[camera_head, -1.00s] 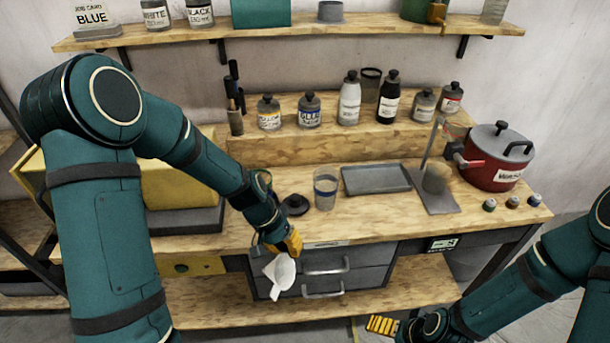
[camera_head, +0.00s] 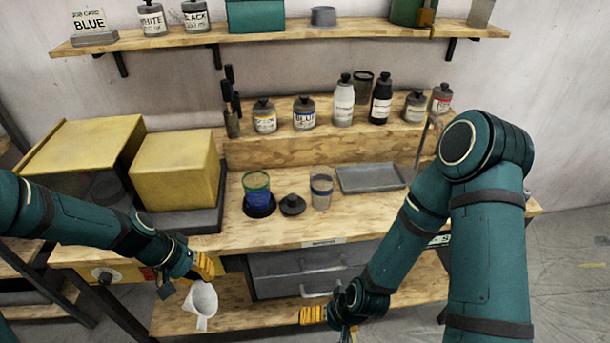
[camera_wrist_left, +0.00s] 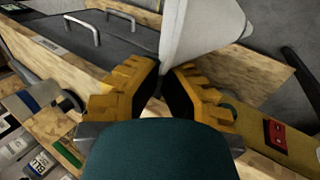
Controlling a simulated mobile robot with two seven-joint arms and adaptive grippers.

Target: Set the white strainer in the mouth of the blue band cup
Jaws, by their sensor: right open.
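The white strainer (camera_head: 200,299), a funnel-like cone, hangs from my left gripper (camera_head: 205,268) in front of the bench, below the worktop's level in the head view. The yellow fingers are shut on it; it also fills the top of the left wrist view (camera_wrist_left: 203,28). The blue band cup (camera_head: 321,191), clear with a blue band, stands upright on the worktop, up and to the right of the left gripper and apart from it. My right gripper (camera_head: 314,315) is open and empty, low in front of the drawers.
A green-rimmed cup with blue contents (camera_head: 257,188) and a black lid (camera_head: 292,205) stand left of the blue band cup. A grey tray (camera_head: 371,179) lies to its right. Several bottles stand on the riser behind. Drawers (camera_head: 300,270) sit under the worktop.

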